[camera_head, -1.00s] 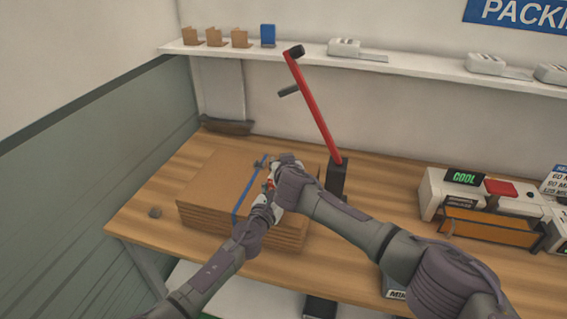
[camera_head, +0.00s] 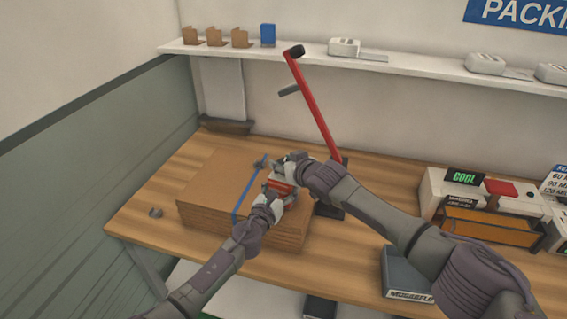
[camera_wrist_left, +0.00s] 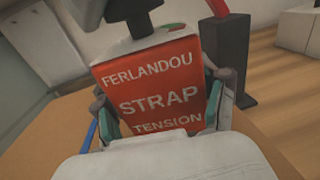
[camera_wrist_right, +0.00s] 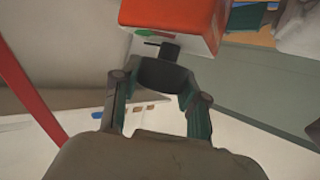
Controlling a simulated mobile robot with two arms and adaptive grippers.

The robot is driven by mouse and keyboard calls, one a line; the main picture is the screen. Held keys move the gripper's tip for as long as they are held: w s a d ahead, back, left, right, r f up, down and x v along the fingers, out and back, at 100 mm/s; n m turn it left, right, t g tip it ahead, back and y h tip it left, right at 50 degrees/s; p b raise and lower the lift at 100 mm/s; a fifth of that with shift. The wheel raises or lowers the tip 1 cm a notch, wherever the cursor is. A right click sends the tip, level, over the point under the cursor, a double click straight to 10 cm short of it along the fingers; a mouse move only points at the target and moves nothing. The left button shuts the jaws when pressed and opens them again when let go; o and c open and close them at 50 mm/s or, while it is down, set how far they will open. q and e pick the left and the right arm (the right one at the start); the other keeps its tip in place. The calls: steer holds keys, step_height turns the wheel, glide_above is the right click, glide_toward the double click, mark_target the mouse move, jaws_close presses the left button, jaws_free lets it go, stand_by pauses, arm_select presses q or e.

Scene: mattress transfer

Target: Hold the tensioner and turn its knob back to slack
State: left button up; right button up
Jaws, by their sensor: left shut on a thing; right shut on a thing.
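The tensioner (camera_head: 281,185) is an orange-red box above the cardboard stack, with white lettering reading "FERLANDOU STRAP TENSION" in the left wrist view (camera_wrist_left: 152,95). My left gripper (camera_head: 275,197) is shut on its body, one finger on each side. The dark knob (camera_wrist_right: 162,72) sticks out from the tensioner's pale end face, which carries a green and red mark. My right gripper (camera_wrist_right: 160,90) is shut on the knob. In the head view my right gripper (camera_head: 285,165) hides the knob. A blue strap (camera_head: 246,196) runs across the stack beside the tensioner.
The flat cardboard stack (camera_head: 208,184) lies on the wooden table (camera_head: 140,208). A red lever on a black post (camera_head: 318,110) stands close behind my right arm. A sealer with a "COOL" display (camera_head: 464,177) stands to the right. A shelf (camera_head: 400,67) runs along the wall.

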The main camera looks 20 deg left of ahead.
steer(key=o, duration=1.2)
steer(key=v, duration=1.2)
steer(key=shift+w, duration=0.1)
